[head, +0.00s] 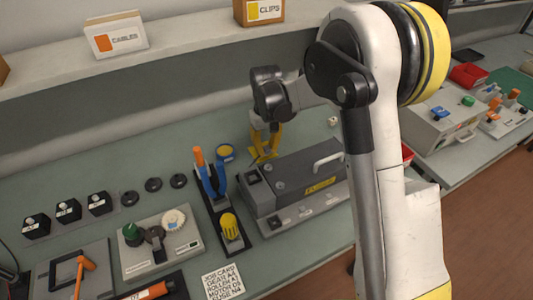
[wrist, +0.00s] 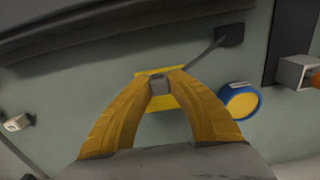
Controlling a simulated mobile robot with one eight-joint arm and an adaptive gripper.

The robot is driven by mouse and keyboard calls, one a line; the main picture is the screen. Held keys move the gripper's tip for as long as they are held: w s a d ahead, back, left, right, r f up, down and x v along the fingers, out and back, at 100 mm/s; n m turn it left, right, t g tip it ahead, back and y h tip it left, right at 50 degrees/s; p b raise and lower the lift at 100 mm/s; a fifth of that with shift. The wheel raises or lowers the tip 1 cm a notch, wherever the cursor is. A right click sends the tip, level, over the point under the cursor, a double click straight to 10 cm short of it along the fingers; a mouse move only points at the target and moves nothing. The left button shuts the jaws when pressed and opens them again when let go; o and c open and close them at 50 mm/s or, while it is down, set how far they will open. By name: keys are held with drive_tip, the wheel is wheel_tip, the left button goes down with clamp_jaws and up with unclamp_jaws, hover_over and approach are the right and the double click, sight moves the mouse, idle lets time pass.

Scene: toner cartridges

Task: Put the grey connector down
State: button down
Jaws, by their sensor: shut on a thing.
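The grey connector (wrist: 159,86) is a small grey block between my yellow fingertips in the wrist view. My gripper (wrist: 160,78) is shut on it. A thin dark cable runs from beside the fingertips up right to a small dark block (wrist: 230,36). A yellow patch (wrist: 157,72) shows behind the connector; I cannot tell whether the connector touches it. In the head view my gripper (head: 264,150) points down at the bench behind the grey machine, and the connector is too small to make out there.
A blue and yellow roll (head: 226,153) lies left of my gripper, also seen in the wrist view (wrist: 240,101). The large grey machine (head: 300,183) stands close in front. A tool rack (head: 213,200) stands to the left. A small white block (head: 333,121) lies behind right.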

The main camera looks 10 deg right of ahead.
drive_tip(key=shift+f, duration=0.3)
drive_tip(key=shift+f, duration=0.1)
drive_tip(key=shift+f, duration=0.15)
drive_tip(key=c, duration=1.4)
unclamp_jaws()
drive_tip(key=shift+o, duration=0.2)
